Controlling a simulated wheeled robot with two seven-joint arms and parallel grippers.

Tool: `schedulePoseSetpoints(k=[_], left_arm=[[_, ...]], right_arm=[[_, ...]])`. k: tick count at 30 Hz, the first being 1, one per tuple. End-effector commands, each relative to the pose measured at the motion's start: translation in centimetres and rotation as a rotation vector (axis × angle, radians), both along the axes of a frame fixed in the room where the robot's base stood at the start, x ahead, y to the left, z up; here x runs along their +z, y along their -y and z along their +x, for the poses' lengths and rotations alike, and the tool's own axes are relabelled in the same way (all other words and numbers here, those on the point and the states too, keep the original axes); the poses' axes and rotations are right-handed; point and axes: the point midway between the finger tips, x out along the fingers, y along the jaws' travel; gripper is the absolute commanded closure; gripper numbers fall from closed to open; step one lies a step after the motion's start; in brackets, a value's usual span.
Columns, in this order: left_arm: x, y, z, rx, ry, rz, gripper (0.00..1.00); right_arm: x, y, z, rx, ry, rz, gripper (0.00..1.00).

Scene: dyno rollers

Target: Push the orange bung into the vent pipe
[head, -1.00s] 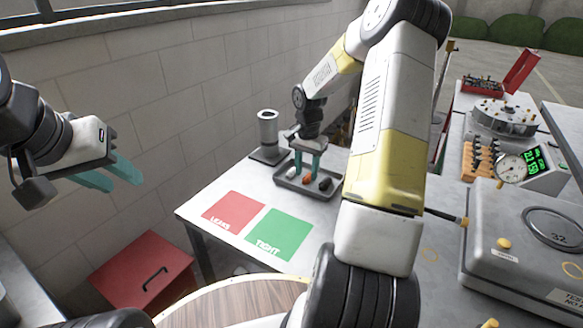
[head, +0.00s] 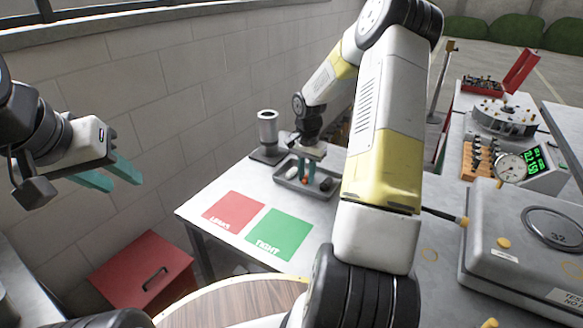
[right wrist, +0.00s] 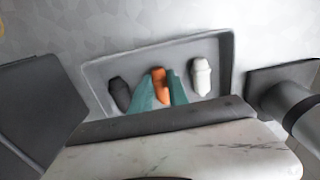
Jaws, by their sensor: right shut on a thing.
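The orange bung (head: 305,181) sits in the grey tray (head: 320,194) on the bench, and it also shows in the right wrist view (right wrist: 158,76) between a black bung (right wrist: 120,93) and a white bung (right wrist: 201,76). My right gripper (head: 308,178) points down into the tray, its teal fingers shut on the orange bung's sides; the fingers hide part of it. A grey upright pipe (head: 268,128) on a square base, likely the vent pipe, stands just behind and left of the tray. My left gripper (head: 110,175) is open and empty at the far left, away from the bench.
A red mat (head: 233,210) and a green mat (head: 275,234) lie flat in front of the tray. A red box (head: 140,265) is below at left. A grey case (head: 500,245) and a dial gauge (head: 511,167) stand at right. A block wall runs behind.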

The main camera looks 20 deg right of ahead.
Motion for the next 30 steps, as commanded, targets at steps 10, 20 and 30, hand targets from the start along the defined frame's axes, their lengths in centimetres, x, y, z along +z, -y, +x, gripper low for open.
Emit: schedulePoseSetpoints(k=[10,20,30], left_arm=[[0.0,0.0,0.0,0.000,0.000,0.000,0.64],[0.0,0.0,0.0,0.000,0.000,0.000,0.64],[0.0,0.0,0.0,0.000,0.000,0.000,0.64]], right_arm=[[2.6,0.0,0.1,0.000,0.003,-0.002,1.00],[5.2,0.0,0.0,-0.001,0.001,-0.001,1.00],[7.0,0.0,0.0,0.000,0.001,0.000,1.00]])
